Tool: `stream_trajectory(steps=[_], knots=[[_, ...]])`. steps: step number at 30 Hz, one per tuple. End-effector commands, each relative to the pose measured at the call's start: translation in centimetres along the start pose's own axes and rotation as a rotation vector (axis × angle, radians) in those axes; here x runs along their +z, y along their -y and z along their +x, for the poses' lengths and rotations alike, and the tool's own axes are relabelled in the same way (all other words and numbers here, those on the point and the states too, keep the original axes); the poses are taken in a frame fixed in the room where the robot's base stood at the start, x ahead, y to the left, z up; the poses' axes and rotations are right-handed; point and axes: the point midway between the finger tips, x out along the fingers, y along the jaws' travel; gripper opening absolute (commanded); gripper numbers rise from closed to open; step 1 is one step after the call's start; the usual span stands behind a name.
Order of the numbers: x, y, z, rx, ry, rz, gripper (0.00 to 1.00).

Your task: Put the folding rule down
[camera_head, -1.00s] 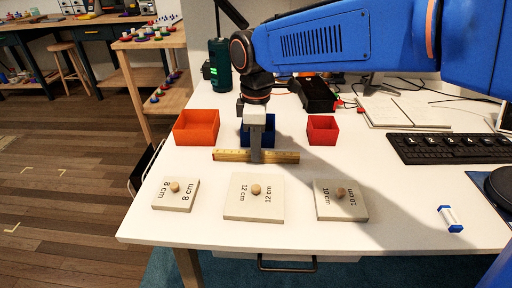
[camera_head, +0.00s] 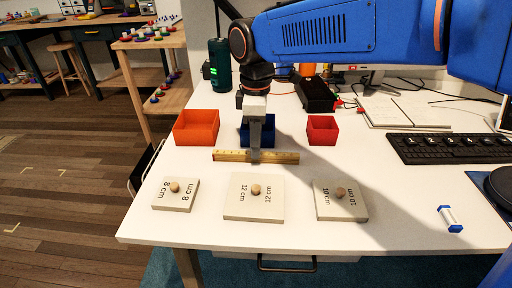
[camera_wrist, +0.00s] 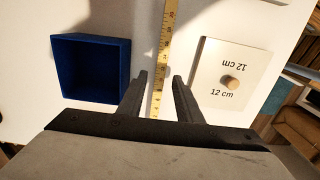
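The yellow folding rule (camera_head: 228,155) lies flat on the white table, left to right, between the row of boxes and the row of plates in the head view. In the wrist view the rule (camera_wrist: 166,38) runs up the picture between my two fingers. My gripper (camera_head: 254,154) is over the rule's middle, pointing down. In the wrist view my gripper (camera_wrist: 160,78) is open, with a gap on each side of the rule. The fingers hide a small part of the rule in the head view.
Behind the rule stand an orange box (camera_head: 196,128), a blue box (camera_head: 262,133) and a red box (camera_head: 322,131). In front lie the 8 cm plate (camera_head: 176,202), 12 cm plate (camera_head: 254,209) and 10 cm plate (camera_head: 340,210), each with a knob. A keyboard (camera_head: 448,147) is at right.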

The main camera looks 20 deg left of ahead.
Motion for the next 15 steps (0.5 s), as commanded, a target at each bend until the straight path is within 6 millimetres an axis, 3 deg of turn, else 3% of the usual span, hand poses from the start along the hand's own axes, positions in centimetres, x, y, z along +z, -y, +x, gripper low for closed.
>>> stream_trajectory(steps=[9, 15], knots=[[0.0, 0.0, -6.2, 0.001, -0.001, 0.0, 0.32], [0.0, 0.0, -8.8, 0.0, 0.0, 0.0, 0.32]])
